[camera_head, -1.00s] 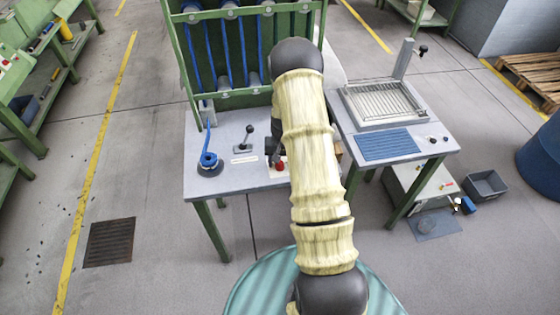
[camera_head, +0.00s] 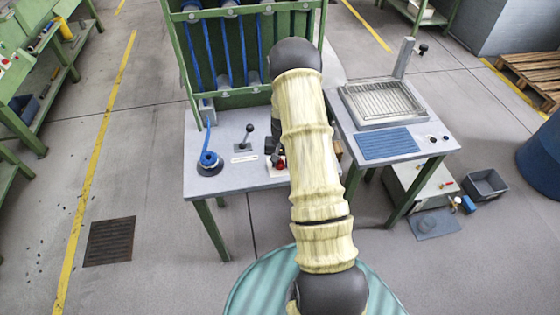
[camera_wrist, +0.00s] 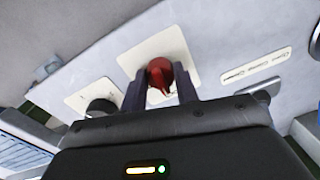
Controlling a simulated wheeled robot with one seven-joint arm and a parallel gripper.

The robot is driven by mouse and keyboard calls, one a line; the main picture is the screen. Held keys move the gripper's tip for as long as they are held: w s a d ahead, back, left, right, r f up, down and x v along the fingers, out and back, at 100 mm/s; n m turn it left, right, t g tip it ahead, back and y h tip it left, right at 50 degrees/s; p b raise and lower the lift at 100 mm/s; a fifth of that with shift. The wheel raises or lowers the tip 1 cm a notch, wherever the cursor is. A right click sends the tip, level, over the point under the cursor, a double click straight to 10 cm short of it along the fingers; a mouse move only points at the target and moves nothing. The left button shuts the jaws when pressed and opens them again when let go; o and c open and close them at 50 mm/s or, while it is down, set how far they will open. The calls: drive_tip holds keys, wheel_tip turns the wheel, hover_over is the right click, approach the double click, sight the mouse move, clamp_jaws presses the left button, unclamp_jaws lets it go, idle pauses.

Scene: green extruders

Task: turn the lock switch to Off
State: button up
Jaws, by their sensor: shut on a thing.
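A red switch knob (camera_wrist: 160,74) sits on a pale square plate in the wrist view. Its red top also shows in the head view (camera_head: 281,164), beside my arm. My gripper (camera_wrist: 161,82) has one dark finger on each side of the knob and is shut on it. The label text by the switch is not readable, so I cannot tell its exact setting. In the head view my arm covers most of the gripper.
A black knob (camera_wrist: 101,107) on its own plate is close to the left of the red one. A lever (camera_head: 246,138) and a blue-topped post (camera_head: 208,161) stand left on the grey bench (camera_head: 222,181). A labelled strip (camera_wrist: 254,66) lies to the right in the wrist view.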

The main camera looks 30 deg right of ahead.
sight(281, 162)
drive_tip(key=shift+m, duration=0.3)
drive_tip(key=m, duration=1)
drive_tip(key=shift+a+m+h, duration=0.15)
drive_tip(key=shift+m+h, duration=0.15)
drive_tip(key=shift+m, duration=0.1)
drive_tip(key=o, duration=1)
drive_tip(key=shift+r, duration=0.15)
drive_tip(key=r, duration=1.7)
drive_tip(key=shift+s+b, duration=0.4)
